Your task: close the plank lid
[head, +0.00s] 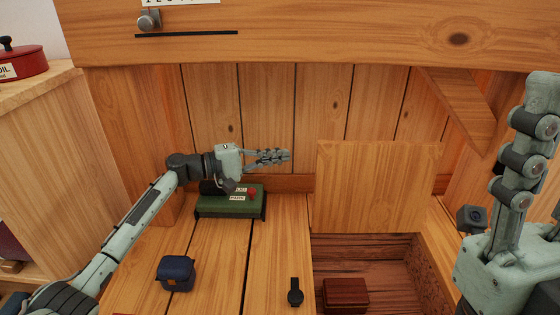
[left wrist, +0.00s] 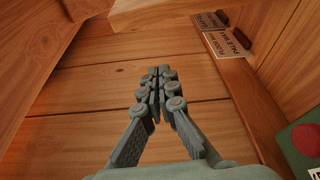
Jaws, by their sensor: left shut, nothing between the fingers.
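The plank lid (head: 377,187), a square wooden panel, stands raised over an open compartment in the wooden top. The dark compartment floor (head: 395,250) shows below it. My left gripper (head: 286,156) is shut and empty, left of the lid near its upper part and in front of the plank back wall. It does not appear to touch the lid. Its closed fingertips also show in the left wrist view (left wrist: 158,78), with planks behind them. My right gripper (head: 541,90) points up at the right edge, seen side-on, so its opening is hidden.
A green box with a red knob (head: 230,203) stands beneath my left gripper. A blue case (head: 176,272) and a black watch (head: 295,292) lie on the top. A red-brown box (head: 345,295) is in the compartment's front. A thick beam (head: 330,35) crosses above.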

